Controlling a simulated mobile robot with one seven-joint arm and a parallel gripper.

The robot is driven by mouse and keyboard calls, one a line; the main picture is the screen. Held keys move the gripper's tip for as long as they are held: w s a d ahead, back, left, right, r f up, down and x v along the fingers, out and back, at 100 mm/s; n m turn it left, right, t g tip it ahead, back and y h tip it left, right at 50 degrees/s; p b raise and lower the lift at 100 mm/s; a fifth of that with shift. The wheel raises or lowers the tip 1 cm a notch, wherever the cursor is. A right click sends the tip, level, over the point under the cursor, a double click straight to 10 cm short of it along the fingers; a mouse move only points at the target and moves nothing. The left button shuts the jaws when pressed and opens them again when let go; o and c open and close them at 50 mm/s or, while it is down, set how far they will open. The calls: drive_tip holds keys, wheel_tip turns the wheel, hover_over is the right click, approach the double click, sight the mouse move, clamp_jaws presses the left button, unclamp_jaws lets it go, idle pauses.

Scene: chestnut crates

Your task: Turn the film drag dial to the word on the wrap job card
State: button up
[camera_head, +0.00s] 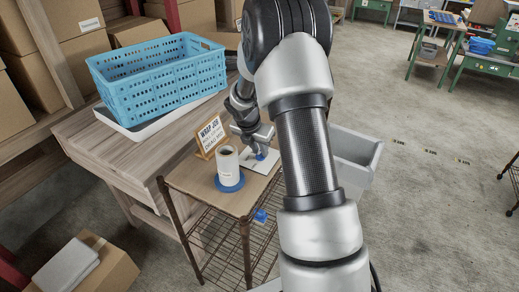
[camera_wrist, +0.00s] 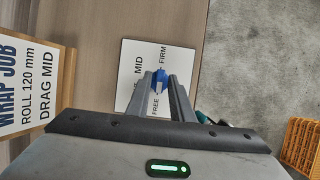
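The wrap job card (camera_head: 210,134) stands on the small wooden-topped stand; in the wrist view the card (camera_wrist: 34,85) reads "ROLL 120 mm" and "DRAG MID". A white dial plate (camera_wrist: 132,92) bears the words FREE, MID and FIRM. The blue film drag dial (camera_wrist: 160,78) sits on it, with a pale mark on the FREE side. My gripper (camera_wrist: 161,78) has its two fingers apart, one on each side of the dial; I cannot tell whether they touch it. In the head view my gripper (camera_head: 257,151) is down at the plate, partly hiding the dial.
A white film roll (camera_head: 228,164) on a blue base stands beside the plate. A blue crate (camera_head: 160,72) sits on the bench behind left. A grey bin (camera_head: 355,155) is right of the stand. In the wrist view an orange crate (camera_wrist: 303,145) shows at lower right.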

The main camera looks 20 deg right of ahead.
clamp_jaws()
drive_tip(key=shift+m, duration=0.3)
drive_tip(key=m, duration=0.1)
drive_tip(key=m+g, duration=0.1)
drive_tip(key=m, duration=0.1)
drive_tip(key=m+g+h+p, duration=0.1)
drive_tip(key=m, duration=0.1)
drive_tip(key=shift+w+a, duration=0.1)
drive_tip(key=shift+w, duration=0.15)
drive_tip(key=m+g, duration=0.2)
drive_tip(key=m, duration=0.3)
drive_tip(key=shift+w+m+p, duration=0.15)
drive_tip(key=shift+m+p, duration=0.15)
drive_tip(key=m+g+y, duration=0.1)
drive_tip(key=m, duration=0.2)
drive_tip(key=m+g, duration=0.1)
drive_tip(key=m, duration=0.2)
drive_tip(key=shift+w+d+y, duration=0.2)
drive_tip(key=shift+y, duration=0.2)
drive_tip(key=m+y, duration=0.1)
drive_tip(key=m, duration=0.2)
drive_tip(key=m+g+y, duration=0.1)
drive_tip(key=m, duration=0.2)
drive_tip(key=shift+d, duration=0.15)
drive_tip(key=shift+m, duration=0.4)
